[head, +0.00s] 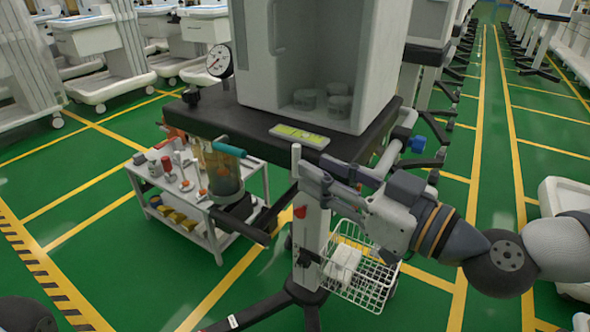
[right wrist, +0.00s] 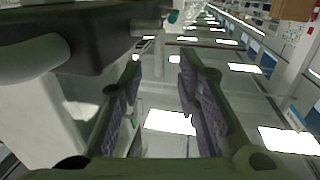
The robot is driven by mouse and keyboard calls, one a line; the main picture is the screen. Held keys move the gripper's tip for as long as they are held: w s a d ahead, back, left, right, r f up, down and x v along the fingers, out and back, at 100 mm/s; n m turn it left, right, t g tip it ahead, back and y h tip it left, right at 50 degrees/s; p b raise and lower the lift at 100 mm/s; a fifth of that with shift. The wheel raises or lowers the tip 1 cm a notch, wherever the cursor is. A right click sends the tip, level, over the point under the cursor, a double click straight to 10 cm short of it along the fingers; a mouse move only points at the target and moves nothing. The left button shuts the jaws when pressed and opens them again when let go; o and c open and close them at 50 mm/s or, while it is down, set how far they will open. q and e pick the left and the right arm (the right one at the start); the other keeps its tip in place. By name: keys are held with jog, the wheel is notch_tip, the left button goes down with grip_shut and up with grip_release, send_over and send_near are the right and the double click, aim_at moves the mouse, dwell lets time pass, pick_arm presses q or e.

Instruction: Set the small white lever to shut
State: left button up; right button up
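A small white upright bar (head: 296,158), which looks like the lever, stands at the front edge of the cart's dark shelf (head: 240,122) in the head view. My right gripper (head: 313,169) reaches in from the right, with its fingertips just right of this bar. I cannot tell whether they touch it. In the right wrist view the two fingers of my right gripper (right wrist: 161,62) stand apart with nothing clearly held between them. I cannot make out the lever in that view. My left gripper is not in view.
A white cabinet (head: 262,60) and a gauge (head: 219,61) stand on the shelf. Below hang a clear canister (head: 218,172) and a wire basket (head: 362,277). A side trolley (head: 205,215) with small items stands left. Green floor lies open at the right.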

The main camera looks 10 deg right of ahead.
aim_at(296, 171)
jog(key=x, duration=0.5)
jog(key=shift+w+a+r, duration=0.25)
jog(key=shift+w, duration=0.1)
grip_shut()
jog(key=shift+f, duration=0.1)
